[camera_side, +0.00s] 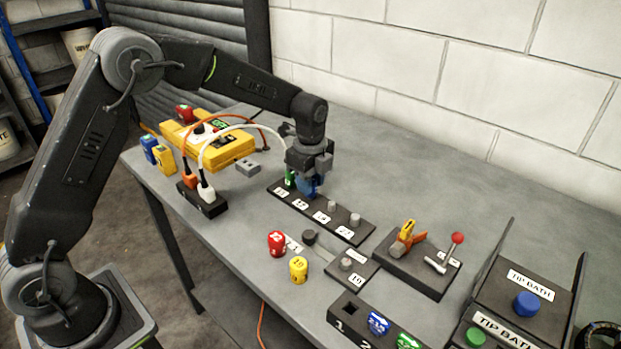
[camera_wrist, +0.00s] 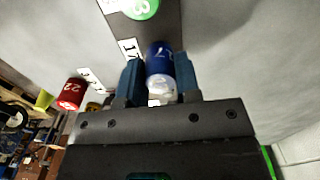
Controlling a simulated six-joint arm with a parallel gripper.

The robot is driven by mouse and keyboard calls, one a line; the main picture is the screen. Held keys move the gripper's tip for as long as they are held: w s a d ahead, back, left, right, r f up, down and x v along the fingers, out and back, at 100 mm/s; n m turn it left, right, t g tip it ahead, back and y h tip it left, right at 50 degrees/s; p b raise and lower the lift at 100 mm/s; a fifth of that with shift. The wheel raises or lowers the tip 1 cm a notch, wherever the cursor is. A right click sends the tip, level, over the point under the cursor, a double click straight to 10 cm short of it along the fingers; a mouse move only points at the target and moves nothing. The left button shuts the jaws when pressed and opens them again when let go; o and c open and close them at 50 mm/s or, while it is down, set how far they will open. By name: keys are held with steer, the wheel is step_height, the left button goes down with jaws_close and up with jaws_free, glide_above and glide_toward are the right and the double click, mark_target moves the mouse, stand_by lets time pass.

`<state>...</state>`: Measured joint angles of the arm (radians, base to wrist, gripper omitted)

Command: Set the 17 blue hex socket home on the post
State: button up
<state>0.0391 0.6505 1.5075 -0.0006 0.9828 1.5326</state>
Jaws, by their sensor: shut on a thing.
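The blue 17 socket (camera_side: 310,190) is between the jaws of my gripper (camera_side: 307,180), upright over the black post rail (camera_side: 362,238). In the wrist view the blue socket (camera_wrist: 160,62) is held between two blue fingers of my gripper (camera_wrist: 158,75). The 17 label (camera_wrist: 130,48) lies right beside it. The 17 post is hidden by the socket and jaws, and I cannot tell how far down the socket sits. A green socket (camera_side: 290,178) stands on the rail just left of it, and its top shows in the wrist view (camera_wrist: 142,7).
Two bare posts (camera_side: 354,219) stand on the rail's right part. A red socket (camera_side: 277,243) and a yellow socket (camera_side: 299,269) stand in front. A clamp fixture (camera_side: 408,240) is to the right. A power strip (camera_side: 203,203) with cables and a yellow box (camera_side: 222,150) are left.

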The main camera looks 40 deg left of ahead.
steer(key=shift+f, duration=0.45)
steer(key=o, duration=1.3)
steer(key=shift+c, duration=0.2)
steer(key=shift+r, duration=3.55)
